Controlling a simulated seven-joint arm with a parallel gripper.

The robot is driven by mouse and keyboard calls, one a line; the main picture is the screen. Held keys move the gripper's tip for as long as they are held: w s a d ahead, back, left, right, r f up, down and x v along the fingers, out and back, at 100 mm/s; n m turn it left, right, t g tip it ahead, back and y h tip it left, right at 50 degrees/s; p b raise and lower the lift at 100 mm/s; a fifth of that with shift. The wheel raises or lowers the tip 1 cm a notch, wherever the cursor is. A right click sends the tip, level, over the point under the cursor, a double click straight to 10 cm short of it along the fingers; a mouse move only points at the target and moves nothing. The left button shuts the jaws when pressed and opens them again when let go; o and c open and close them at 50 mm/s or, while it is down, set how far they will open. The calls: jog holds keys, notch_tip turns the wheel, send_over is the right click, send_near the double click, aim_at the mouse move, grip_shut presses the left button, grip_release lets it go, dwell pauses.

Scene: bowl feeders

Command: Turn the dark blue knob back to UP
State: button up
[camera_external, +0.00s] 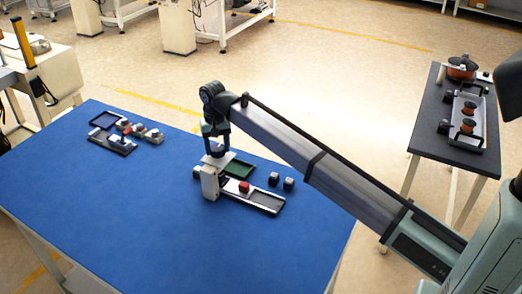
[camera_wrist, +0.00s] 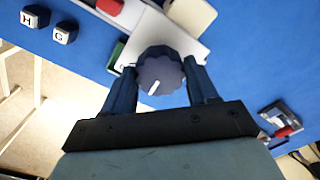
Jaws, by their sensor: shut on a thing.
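The dark blue knob (camera_wrist: 160,72) is round with a scalloped edge and sits on a white plate in the wrist view. Its white pointer line points toward the lower left of that picture. My gripper (camera_wrist: 160,68) has one finger on each side of the knob and is shut on it. In the external view, my gripper (camera_external: 215,148) points down over the white plate (camera_external: 219,160) of the near feeder. The knob is mostly hidden by my fingers there. I cannot read any UP mark.
A red block (camera_external: 244,187) sits on the feeder's track beside a green tray (camera_external: 239,169). Two lettered cubes (camera_external: 281,181) stand to the right. Another station (camera_external: 112,138) with several small parts is at the table's far left. The blue table (camera_external: 120,210) is clear at front left.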

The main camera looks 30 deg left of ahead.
aim_at(217, 147)
jog(key=n, duration=0.4)
jog(key=shift+n, duration=2.5)
jog(key=o, duration=1.1)
jog(key=shift+c, duration=0.2)
jog(key=shift+r, duration=0.1)
notch_tip(217, 147, up, 14)
jog(key=shift+f, duration=0.2)
